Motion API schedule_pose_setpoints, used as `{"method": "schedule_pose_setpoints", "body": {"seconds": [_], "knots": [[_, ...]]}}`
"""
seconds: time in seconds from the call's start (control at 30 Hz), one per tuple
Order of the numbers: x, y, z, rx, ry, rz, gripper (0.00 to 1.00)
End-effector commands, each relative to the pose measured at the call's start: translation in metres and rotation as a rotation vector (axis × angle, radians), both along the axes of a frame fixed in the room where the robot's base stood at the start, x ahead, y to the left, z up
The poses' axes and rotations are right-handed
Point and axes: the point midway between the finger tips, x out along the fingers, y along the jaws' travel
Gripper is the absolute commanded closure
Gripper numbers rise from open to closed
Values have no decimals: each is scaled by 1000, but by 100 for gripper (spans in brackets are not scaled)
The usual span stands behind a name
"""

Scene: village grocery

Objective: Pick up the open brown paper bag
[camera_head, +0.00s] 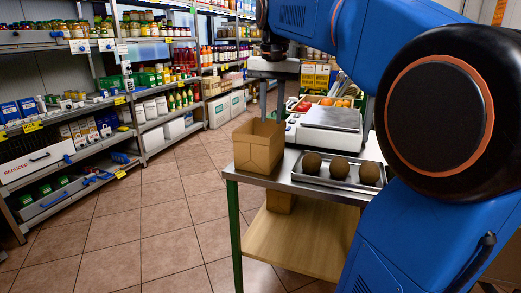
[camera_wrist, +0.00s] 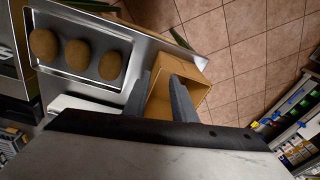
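The open brown paper bag (camera_head: 257,151) stands upright on the near left corner of the metal table (camera_head: 232,172). In the wrist view the bag (camera_wrist: 193,92) shows its open mouth, partly hidden by my fingers. My gripper (camera_wrist: 158,78) is open and points down over the bag. One finger lies along the bag's left side in the wrist view, and the other crosses its open mouth. In the head view my gripper (camera_head: 272,98) is just above and behind the bag's rim. I cannot tell whether the fingers touch the paper.
A metal tray (camera_head: 347,184) with three round brown items is right of the bag. A scale (camera_head: 331,119) stands behind it, with produce crates beyond. A wooden lower shelf (camera_head: 296,240) is below. Stocked shelves line the left, and the tiled floor between is clear.

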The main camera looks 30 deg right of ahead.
Motion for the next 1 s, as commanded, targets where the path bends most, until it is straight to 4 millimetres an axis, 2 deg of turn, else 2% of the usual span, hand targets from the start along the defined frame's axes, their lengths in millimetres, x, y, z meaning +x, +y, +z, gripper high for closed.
{"method": "schedule_pose_setpoints", "body": {"seconds": [0.03, 0.2, 0.33, 0.47, 0.57, 1.0], "knots": [[14, -12, 10, 7, 16, -40, 76], [40, -42, 35, 27, 63, -153, 76], [51, -57, 46, 35, 84, -205, 76], [55, -63, 49, 39, 95, -229, 76], [56, -64, 42, 40, 98, -234, 76], [55, -63, -35, 40, 99, -232, 76]]}}
